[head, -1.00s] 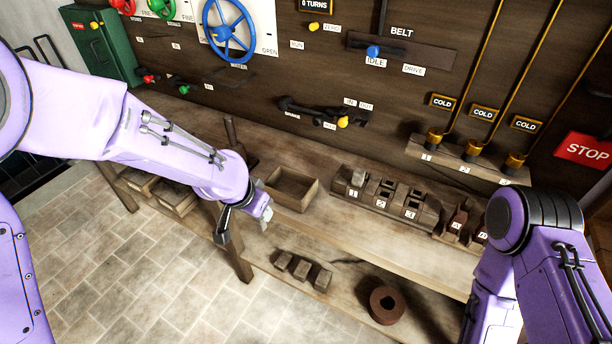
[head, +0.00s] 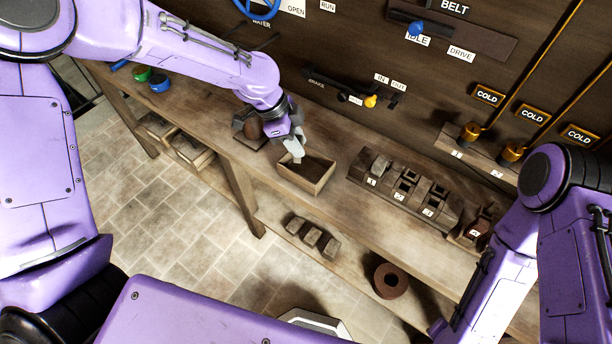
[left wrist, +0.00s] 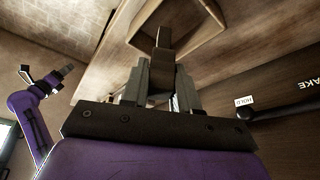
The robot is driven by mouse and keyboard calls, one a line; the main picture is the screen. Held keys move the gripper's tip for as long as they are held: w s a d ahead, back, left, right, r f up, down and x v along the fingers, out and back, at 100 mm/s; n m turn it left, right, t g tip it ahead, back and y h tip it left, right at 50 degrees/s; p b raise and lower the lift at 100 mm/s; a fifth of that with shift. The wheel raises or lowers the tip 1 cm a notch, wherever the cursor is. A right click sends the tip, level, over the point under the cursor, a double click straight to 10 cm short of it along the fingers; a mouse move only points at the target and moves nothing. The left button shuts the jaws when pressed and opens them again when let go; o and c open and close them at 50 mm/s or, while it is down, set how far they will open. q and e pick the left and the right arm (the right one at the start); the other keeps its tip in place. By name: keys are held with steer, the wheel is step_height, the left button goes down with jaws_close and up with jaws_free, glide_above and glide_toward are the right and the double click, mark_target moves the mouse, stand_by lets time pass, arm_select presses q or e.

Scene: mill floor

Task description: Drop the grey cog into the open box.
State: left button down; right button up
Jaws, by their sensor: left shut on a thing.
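My left gripper (head: 295,150) is over the open box (head: 321,184), a small wooden tray on the bench; its fingers are at or just above the rim, and I cannot tell whether they touch it. It is shut on a small piece, which I take for the grey cog. In the left wrist view the held piece (left wrist: 163,58) looks dark and blocky between the fingers, with the box (left wrist: 205,45) beyond; no teeth can be made out. The box's visible inside looks empty.
A numbered block rack (head: 408,196) stands right of the box. A dark object (head: 249,130) stands left of it, close to my gripper. The brake lever (head: 345,92) is on the wall behind. A brown ring (head: 391,281) and several blocks (head: 312,238) lie on the lower shelf.

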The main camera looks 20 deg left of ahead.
arm_select(q)
steer(key=w+f, duration=0.2)
steer(key=shift+w+f, duration=0.1)
steer(key=shift+w, duration=0.3)
steer(key=c, duration=1.2)
jaws_free()
steer(key=shift+s, duration=0.15)
steer(key=o, duration=0.4)
steer(key=shift+s+r, duration=0.3)
steer(key=shift+s, duration=0.05)
steer(key=b+v, duration=0.1)
steer(key=v, duration=0.9)
steer(key=shift+r+b, duration=0.3)
arm_select(e)
steer(key=f, duration=0.1)
steer(key=w+f, duration=0.1)
steer(key=shift+w+f, duration=0.15)
steer(key=shift+f, duration=0.2)
arm_select(q)
steer(key=shift+a, duration=0.1)
